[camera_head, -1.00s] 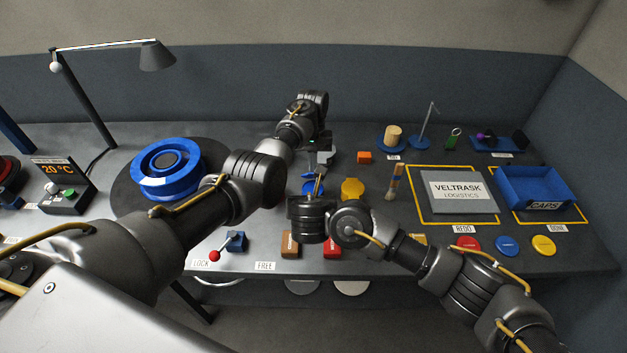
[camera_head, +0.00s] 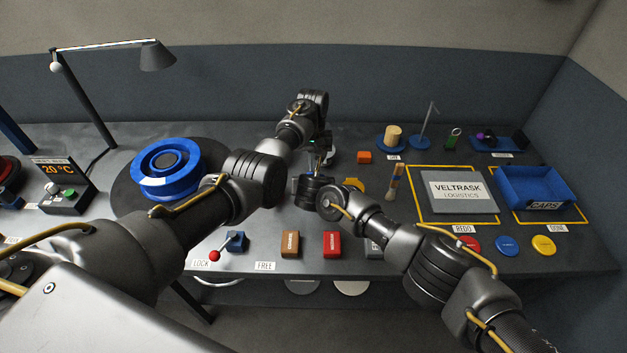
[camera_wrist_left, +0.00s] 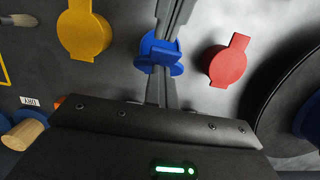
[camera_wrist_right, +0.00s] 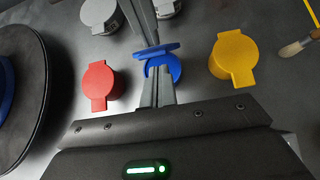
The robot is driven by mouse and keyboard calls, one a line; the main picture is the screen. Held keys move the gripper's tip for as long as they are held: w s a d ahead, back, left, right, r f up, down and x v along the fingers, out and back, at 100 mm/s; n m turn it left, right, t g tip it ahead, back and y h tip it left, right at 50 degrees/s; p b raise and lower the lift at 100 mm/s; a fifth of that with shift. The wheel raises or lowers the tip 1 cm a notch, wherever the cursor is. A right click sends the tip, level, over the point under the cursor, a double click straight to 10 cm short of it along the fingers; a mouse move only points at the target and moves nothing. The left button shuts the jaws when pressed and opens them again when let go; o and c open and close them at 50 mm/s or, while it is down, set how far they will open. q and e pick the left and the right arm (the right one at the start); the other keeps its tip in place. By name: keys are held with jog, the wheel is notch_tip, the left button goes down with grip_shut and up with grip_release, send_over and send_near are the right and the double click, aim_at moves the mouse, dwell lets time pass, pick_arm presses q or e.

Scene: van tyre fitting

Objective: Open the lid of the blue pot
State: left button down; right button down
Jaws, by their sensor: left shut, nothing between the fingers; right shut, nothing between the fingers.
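The blue pot (camera_wrist_right: 166,68) stands between a red pot (camera_wrist_right: 100,86) and a yellow pot (camera_wrist_right: 234,60) in the right wrist view. Its flat blue lid (camera_wrist_right: 154,50) shows as a separate tilted piece above the body; how far it is raised is unclear. My right gripper (camera_wrist_right: 158,85) is shut and empty, its tips close at the pot's near side. My left gripper (camera_wrist_left: 155,85) is shut and empty, reaching the pot from the opposite side; contact cannot be told. In the head view my arms mostly hide the pot, with the left gripper (camera_head: 318,160) behind it.
A brush (camera_head: 396,182) lies right of the yellow pot. Brown (camera_head: 290,245) and red (camera_head: 332,245) blocks and a red-knobbed lever (camera_head: 215,255) are at the front. A blue wheel (camera_head: 168,168) sits left, a grey VELTRASK plate (camera_head: 458,205) and blue bin (camera_head: 537,188) right.

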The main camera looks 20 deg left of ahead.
jog(key=shift+w+a+r, duration=0.1)
jog(key=shift+w+r, duration=0.05)
jog(key=shift+w, duration=0.1)
